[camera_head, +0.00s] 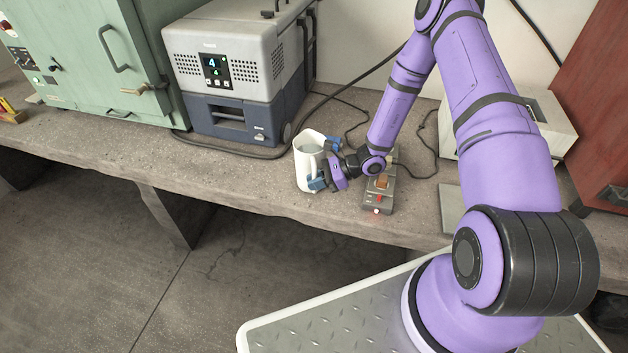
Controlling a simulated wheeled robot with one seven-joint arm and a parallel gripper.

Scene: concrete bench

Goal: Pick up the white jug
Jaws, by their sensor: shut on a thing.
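The white jug (307,168) stands upright near the front edge of the concrete bench (250,195), in the middle of the head view. My gripper (326,164) reaches it from the right, with one blue-tipped finger on the near side and the other on the far side. The gripper is shut on the jug. I cannot tell whether the jug's base touches the bench or is slightly above it. Part of the jug's right side is hidden by the fingers.
A grey and blue portable unit (240,75) stands behind the jug, with a green cabinet (95,50) to its left. A small device with a red button (378,193) sits just right of my gripper. Black cables run behind. The bench left of the jug is clear.

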